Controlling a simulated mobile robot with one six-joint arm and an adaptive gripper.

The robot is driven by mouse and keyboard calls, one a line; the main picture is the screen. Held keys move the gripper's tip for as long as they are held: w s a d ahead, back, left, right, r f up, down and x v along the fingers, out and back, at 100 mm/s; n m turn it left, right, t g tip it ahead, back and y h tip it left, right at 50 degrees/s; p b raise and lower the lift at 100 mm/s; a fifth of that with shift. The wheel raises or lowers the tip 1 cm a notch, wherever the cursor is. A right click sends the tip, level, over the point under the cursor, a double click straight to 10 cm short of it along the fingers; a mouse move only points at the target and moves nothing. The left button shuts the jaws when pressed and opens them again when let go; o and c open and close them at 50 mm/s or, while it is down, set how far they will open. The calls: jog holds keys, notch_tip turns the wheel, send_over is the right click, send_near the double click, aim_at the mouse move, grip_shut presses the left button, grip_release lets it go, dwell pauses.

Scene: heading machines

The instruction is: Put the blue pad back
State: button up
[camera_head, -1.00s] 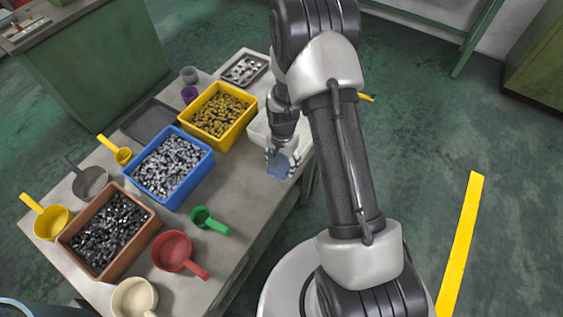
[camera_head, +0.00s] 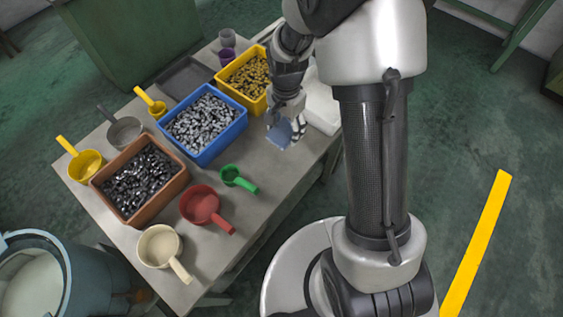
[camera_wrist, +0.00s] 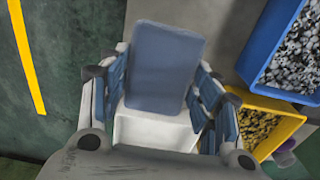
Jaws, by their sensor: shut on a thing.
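The blue pad (camera_head: 279,132) is a small flat blue-grey piece held at the end of my gripper (camera_head: 286,122), at the right side of the table in the head view. In the wrist view the pad (camera_wrist: 165,66) stands between the two blue-lined fingers of my gripper (camera_wrist: 158,100), which are shut on it. A white tray (camera_head: 321,106) lies beside the gripper on the table; in the wrist view the white tray (camera_wrist: 150,131) shows behind the pad and is partly hidden by it. I cannot tell whether the pad touches the table.
A blue bin (camera_head: 203,124), a yellow bin (camera_head: 228,78) and a brown bin (camera_head: 138,181) hold small metal parts. A red scoop (camera_head: 203,206), a green scoop (camera_head: 237,178) and a cream scoop (camera_head: 160,247) lie along the near side. Bare table (camera_head: 270,178) is free right of the green scoop.

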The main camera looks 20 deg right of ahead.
aim_at(285, 163)
notch_tip(285, 163, down, 18)
jog(key=b, duration=0.4)
jog(key=shift+d+r+b, duration=0.1)
jog(key=shift+r+b, duration=0.1)
jog(key=shift+b, duration=0.15)
jog(key=shift+f, duration=0.2)
jog(key=o, duration=1)
jog(key=shift+o, duration=0.2)
